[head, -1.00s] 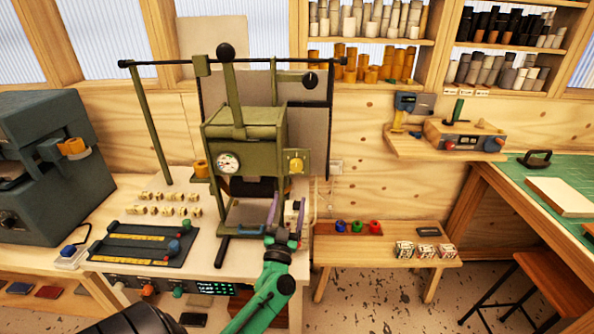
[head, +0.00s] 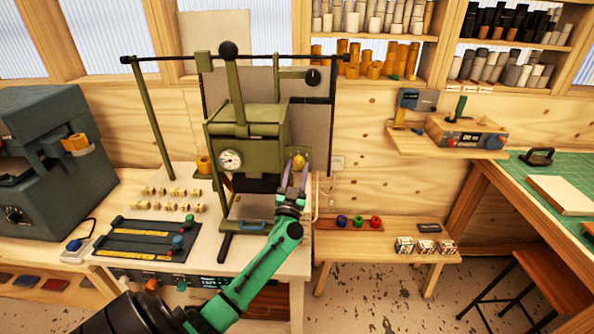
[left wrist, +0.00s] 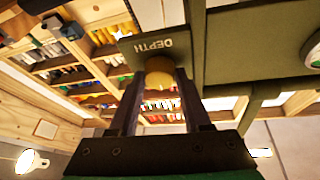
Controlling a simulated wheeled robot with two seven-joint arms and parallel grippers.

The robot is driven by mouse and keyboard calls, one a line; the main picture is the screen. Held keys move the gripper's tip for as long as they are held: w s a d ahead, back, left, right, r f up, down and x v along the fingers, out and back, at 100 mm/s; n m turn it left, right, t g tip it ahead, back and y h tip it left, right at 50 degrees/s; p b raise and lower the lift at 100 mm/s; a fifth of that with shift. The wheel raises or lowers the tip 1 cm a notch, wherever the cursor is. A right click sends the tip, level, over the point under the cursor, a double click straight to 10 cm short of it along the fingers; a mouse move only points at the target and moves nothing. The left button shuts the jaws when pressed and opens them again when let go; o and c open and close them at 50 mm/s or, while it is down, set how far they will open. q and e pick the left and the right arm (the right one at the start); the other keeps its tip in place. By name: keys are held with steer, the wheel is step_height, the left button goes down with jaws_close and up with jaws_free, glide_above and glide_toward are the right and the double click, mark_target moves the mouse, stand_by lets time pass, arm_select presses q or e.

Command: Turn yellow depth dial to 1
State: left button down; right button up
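The yellow depth dial (head: 299,160) sits on a small olive plate at the right side of the olive press (head: 247,135). In the left wrist view the dial (left wrist: 160,80) shows beneath the plate's "DEPTH" lettering (left wrist: 162,46). My left gripper (head: 296,172) is at the dial. In the left wrist view its two fingers (left wrist: 160,88) stand on either side of the dial, apart from each other; firm contact is not clear. The dial's numbers and pointer cannot be read. My right gripper is not in view.
A round gauge (head: 230,159) is on the press front. Stamped blocks (head: 170,192) and a dark slider board (head: 145,238) lie on the bench to the left. A low wooden table (head: 385,243) with coloured knobs stands to the right.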

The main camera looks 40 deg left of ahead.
arm_select(q)
steer(key=shift+n, duration=0.5)
steer(key=n+y, duration=0.1)
steer(key=n, duration=0.1)
steer(key=n+g+y, duration=0.1)
steer(key=n, duration=0.1)
steer(key=n+g+y, duration=0.1)
steer(key=n, duration=0.1)
steer(key=shift+w+d+y, duration=0.15)
steer(key=shift+d+y, duration=0.1)
steer(key=shift+y, duration=0.15)
steer(key=n+g+y, duration=0.1)
steer(key=n, duration=0.3)
steer(key=n+g+y, duration=0.1)
steer(key=n+g, duration=0.1)
steer(key=n, duration=0.1)
steer(key=shift+w+d+n+p, duration=0.1)
steer(key=shift+d+n+p, duration=0.05)
steer(key=shift+n+p, duration=0.25)
steer(key=shift+c, duration=1.8)
jaws_free()
